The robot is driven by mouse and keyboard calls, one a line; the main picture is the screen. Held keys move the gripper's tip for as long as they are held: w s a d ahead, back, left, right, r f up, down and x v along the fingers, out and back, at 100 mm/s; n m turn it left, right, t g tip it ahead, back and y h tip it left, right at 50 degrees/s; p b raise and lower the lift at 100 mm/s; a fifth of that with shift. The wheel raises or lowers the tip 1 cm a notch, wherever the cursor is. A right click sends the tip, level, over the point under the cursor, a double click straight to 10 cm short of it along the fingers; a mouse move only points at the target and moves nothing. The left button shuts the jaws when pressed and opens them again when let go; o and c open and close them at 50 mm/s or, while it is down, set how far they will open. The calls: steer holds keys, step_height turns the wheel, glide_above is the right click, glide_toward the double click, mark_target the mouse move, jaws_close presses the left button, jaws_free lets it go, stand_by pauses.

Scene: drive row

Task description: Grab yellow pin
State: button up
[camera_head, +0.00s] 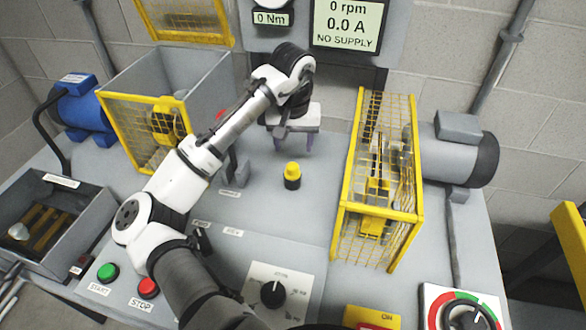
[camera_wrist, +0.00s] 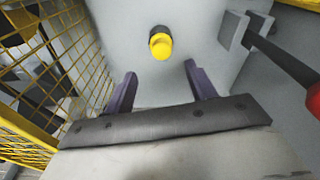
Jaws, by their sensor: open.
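The yellow pin (camera_head: 292,170) stands upright on the grey bench top, with a yellow cap above a black base. It also shows in the wrist view (camera_wrist: 160,45), near the top centre, ahead of the fingers. My gripper (camera_head: 295,142) is open and empty just behind the pin in the head view, with its fingers pointing down. In the wrist view the two purple fingers (camera_wrist: 158,80) are spread wide, and the pin lies beyond their tips, roughly centred between them. Nothing touches the pin.
A yellow mesh guard (camera_head: 345,225) stands right of the pin. Another yellow cage (camera_head: 112,130) stands to the left. A lever with a red knob (camera_wrist: 314,103) is close to the gripper in the wrist view. Bench top around the pin is clear. A dial (camera_head: 274,294) sits in front.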

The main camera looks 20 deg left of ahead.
mark_target(293, 165)
steer(key=f, duration=0.2)
steer(key=f+p, duration=0.1)
steer(key=f, duration=0.2)
steer(key=w+f+p, duration=0.1)
steer(key=f, duration=0.2)
steer(key=shift+a+f, duration=0.2)
steer(key=shift+c, duration=0.4)
steer(key=c, duration=1)
steer(key=shift+r, duration=0.1)
